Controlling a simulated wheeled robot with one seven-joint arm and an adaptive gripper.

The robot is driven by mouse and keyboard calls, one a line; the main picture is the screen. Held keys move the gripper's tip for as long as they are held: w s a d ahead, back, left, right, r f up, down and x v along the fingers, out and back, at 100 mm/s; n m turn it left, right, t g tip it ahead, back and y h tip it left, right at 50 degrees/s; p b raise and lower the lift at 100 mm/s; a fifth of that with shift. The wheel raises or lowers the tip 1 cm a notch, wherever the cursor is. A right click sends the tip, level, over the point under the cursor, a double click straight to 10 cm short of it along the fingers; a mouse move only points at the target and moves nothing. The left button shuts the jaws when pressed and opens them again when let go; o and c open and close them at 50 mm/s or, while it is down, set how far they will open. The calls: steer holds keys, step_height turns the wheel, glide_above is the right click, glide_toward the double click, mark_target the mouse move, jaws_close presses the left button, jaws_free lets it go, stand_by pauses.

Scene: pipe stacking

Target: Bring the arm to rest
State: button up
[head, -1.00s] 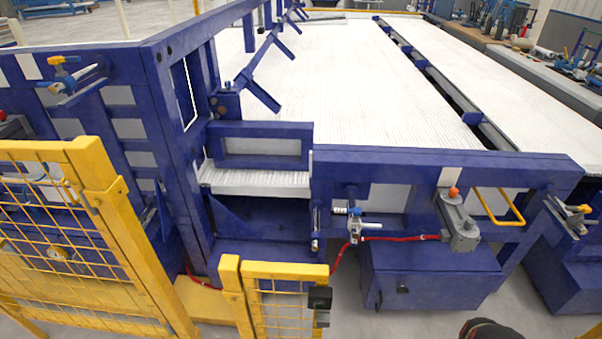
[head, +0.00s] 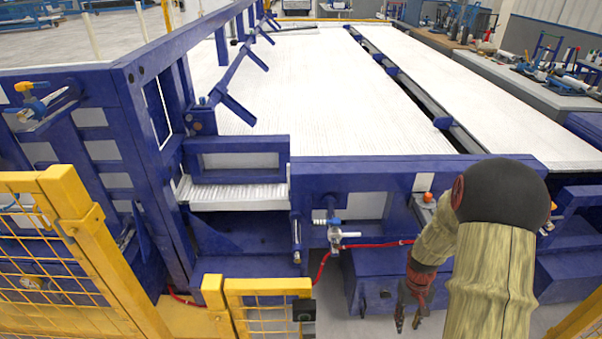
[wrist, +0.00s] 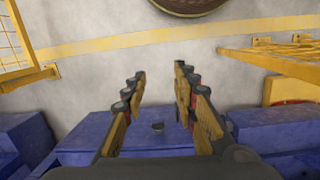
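My gripper (head: 412,308) hangs at the lower right of the head view, pointing down in front of the blue frame of the machine. In the wrist view my gripper (wrist: 160,88) shows two separate fingers with a clear gap between them. It is open and nothing is held in it. No pipe is seen close to the fingers.
The blue machine frame (head: 390,172) with its white slatted bed (head: 310,75) fills the middle. A yellow mesh fence (head: 75,235) stands at lower left, and a low yellow gate (head: 265,290) is at bottom centre. A red hose (head: 375,244) runs along the frame front.

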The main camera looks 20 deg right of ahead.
steer(key=s+a+r+n+t+p, duration=0.1)
steer(key=s+a+r+t, duration=0.1)
steer(key=a+r, duration=0.6)
steer(key=s+a+r+n+t+p, duration=0.1)
steer(key=a+r, duration=0.8)
steer(key=r, duration=1)
steer(key=s+a+r+n+t+p, duration=0.1)
steer(key=s+a+r+t, duration=0.3)
steer(key=a+r, duration=0.4)
step_height(320, 180, up, 5)
steer(key=shift+a+r+n+p, duration=0.15)
steer(key=shift+n+p, duration=0.15)
steer(key=shift+s, duration=0.1)
